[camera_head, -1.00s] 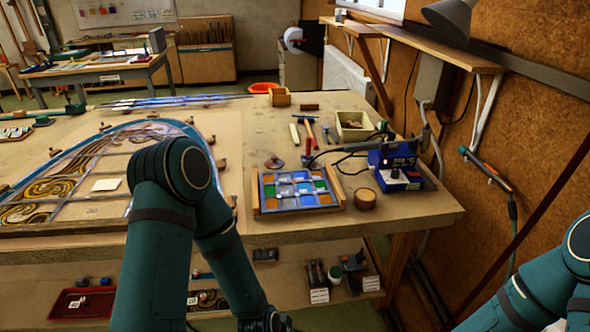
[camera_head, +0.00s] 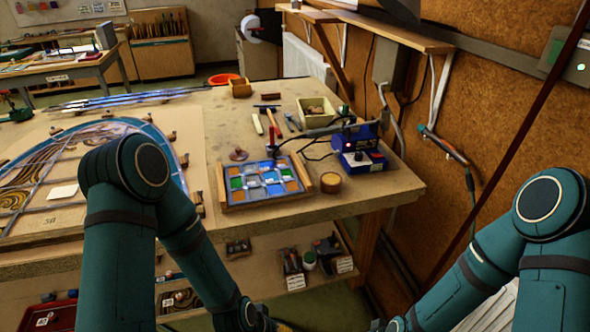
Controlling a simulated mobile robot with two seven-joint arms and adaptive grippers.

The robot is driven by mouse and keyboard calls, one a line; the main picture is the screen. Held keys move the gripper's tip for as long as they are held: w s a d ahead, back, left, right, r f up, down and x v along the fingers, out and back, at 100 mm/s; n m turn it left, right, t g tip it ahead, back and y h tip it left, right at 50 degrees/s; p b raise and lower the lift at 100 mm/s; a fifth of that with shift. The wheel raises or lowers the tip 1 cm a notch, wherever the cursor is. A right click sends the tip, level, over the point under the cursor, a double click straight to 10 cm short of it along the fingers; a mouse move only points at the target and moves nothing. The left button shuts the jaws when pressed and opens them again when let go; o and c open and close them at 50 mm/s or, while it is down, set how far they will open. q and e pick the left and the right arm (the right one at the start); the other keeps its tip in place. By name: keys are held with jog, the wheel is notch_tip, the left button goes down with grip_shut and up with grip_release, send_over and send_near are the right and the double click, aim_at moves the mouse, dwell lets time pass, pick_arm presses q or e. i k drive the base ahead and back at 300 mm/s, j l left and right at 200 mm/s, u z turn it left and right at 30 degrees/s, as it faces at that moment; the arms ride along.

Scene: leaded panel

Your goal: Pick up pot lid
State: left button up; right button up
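A small reddish-brown disc with a raised knob (camera_head: 238,154), which looks like the pot lid, lies on the workbench behind the coloured glass panel. A small round tan pot (camera_head: 331,182) stands to the right of the panel, in front of the blue soldering station. My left arm comes in from the left and reaches down past the bench's front edge; its gripper is below the picture. My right arm is at the lower right, away from the bench top, and its gripper is also out of the picture.
The coloured glass panel (camera_head: 262,184) lies in a wooden frame. The blue soldering station (camera_head: 362,158), a cream bin (camera_head: 316,111) and a hammer (camera_head: 272,126) stand or lie nearby. A large leaded panel (camera_head: 90,165) covers the bench's left. A lower shelf holds small items.

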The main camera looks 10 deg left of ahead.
aim_at(238, 155)
jog(key=j, duration=1.55)
jog(key=i+z, duration=0.05)
